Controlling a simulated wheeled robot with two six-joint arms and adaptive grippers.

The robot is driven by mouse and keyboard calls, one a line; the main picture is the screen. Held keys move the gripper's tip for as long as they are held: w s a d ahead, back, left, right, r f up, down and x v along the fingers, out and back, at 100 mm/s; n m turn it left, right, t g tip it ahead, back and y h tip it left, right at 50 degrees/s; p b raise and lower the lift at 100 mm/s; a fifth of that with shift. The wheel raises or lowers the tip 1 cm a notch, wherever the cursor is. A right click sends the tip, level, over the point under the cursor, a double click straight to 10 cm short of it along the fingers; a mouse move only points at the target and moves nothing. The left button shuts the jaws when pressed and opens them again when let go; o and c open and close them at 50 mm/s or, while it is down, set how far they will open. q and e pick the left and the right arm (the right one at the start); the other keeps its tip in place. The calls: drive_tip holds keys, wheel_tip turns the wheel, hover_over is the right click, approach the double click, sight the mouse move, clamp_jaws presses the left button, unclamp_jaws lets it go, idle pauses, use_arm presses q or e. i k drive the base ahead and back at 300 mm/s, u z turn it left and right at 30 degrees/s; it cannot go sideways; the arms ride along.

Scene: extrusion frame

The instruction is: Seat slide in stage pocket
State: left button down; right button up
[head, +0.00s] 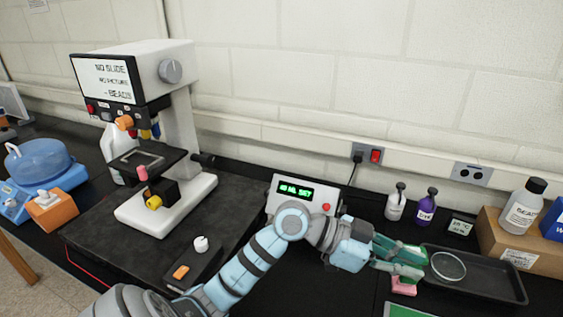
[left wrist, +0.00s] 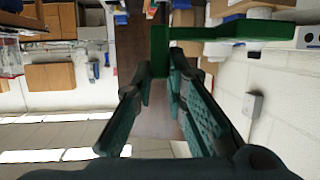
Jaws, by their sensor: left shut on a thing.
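The microscope stage (head: 145,160) is a dark plate under the objectives of the white microscope (head: 180,120), with an opening in it. My left gripper (head: 412,262) is at the right, well away from the stage, beside the black tray. In the left wrist view its fingers (left wrist: 165,82) are closed on a green piece (left wrist: 235,30), a flat bar with a block at one end. I cannot tell whether this piece is the slide or a holder for it. No clear glass slide shows. My right gripper is not in view.
A black tray (head: 485,284) with a round glass dish (head: 448,265) lies at the right. A pink block (head: 403,286) is below my gripper. A small display box (head: 302,194) stands behind my arm. White (head: 396,203) and purple (head: 427,207) bottles stand at the back.

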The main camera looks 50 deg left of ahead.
sight(135, 167)
drive_tip(key=u, duration=2.45)
